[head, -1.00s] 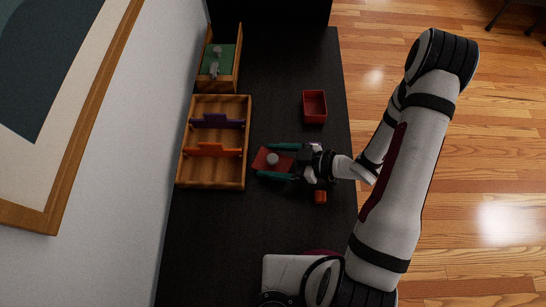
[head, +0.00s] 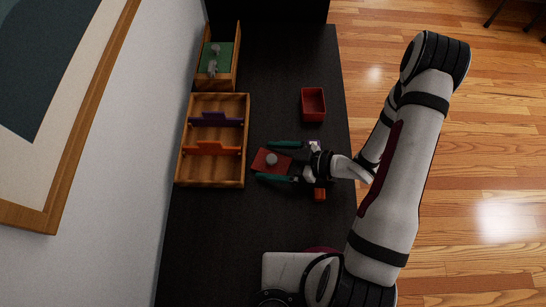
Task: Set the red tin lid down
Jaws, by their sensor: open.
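The red tin lid (head: 264,166) is a flat red rectangle with a round grey knob (head: 271,159) on top. It appears to lie on the dark desk, just right of the wooden tray. My gripper (head: 276,160) is open, with its teal fingers on either side of the knob, apart from it. The right part of the lid is between the fingers. The open red tin (head: 313,118) stands farther back to the right, with nothing plainly visible inside.
A wooden tray (head: 211,182) holds a purple divider (head: 216,120) and an orange divider (head: 213,149). Behind it stands a wooden box (head: 206,84) with a green panel and grey pieces. A small orange block (head: 320,194) lies beneath my wrist.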

